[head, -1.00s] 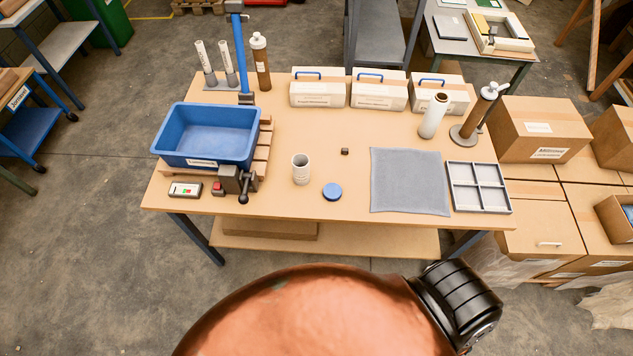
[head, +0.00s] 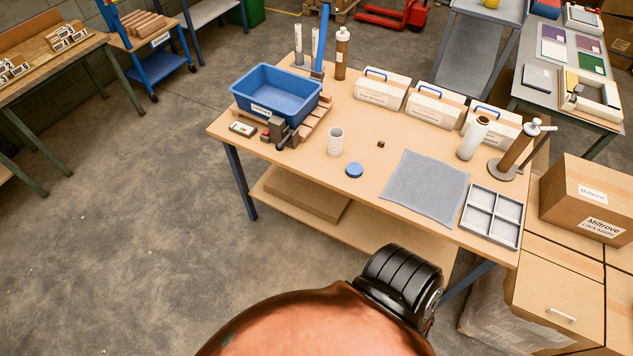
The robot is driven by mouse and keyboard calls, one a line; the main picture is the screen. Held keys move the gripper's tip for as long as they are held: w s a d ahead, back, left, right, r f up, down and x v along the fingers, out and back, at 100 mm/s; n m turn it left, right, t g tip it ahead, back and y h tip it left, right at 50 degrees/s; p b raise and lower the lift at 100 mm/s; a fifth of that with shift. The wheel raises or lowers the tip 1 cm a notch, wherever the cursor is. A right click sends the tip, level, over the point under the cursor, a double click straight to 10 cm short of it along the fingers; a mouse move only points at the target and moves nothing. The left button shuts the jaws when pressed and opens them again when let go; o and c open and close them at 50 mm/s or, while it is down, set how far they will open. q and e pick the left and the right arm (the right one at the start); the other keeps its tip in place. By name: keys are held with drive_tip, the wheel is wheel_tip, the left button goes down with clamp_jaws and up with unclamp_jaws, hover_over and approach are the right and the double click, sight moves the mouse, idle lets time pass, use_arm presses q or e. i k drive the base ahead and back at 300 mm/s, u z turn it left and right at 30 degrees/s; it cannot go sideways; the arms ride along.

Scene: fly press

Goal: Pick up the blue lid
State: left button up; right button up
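The blue lid (head: 355,170) is a small round disc lying flat on the wooden table (head: 300,168), towards its front edge. A white cylindrical cup (head: 336,142) stands upright just to its left and a little behind, apart from it. Neither of my grippers shows in the head view. Only a copper and black part of my own body shows at the bottom, in front of the table. Nothing covers the lid.
A grey cloth (head: 425,187) and a divided grey tray (head: 492,216) lie right of the lid. A small dark cube (head: 381,144) sits behind it. A blue bin (head: 276,94) and a press stand left. White cases (head: 381,90) line the back. Cardboard boxes (head: 585,200) stand at right.

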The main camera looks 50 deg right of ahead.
sight(354, 169)
drive_tip(key=u, duration=0.35)
drive_tip(key=i, duration=0.35)
drive_tip(key=z, duration=0.7)
drive_tip(key=i, duration=1.3)
drive_tip(key=z, duration=1.6)
drive_tip(key=i, duration=0.75)
drive_tip(key=z, duration=0.9)
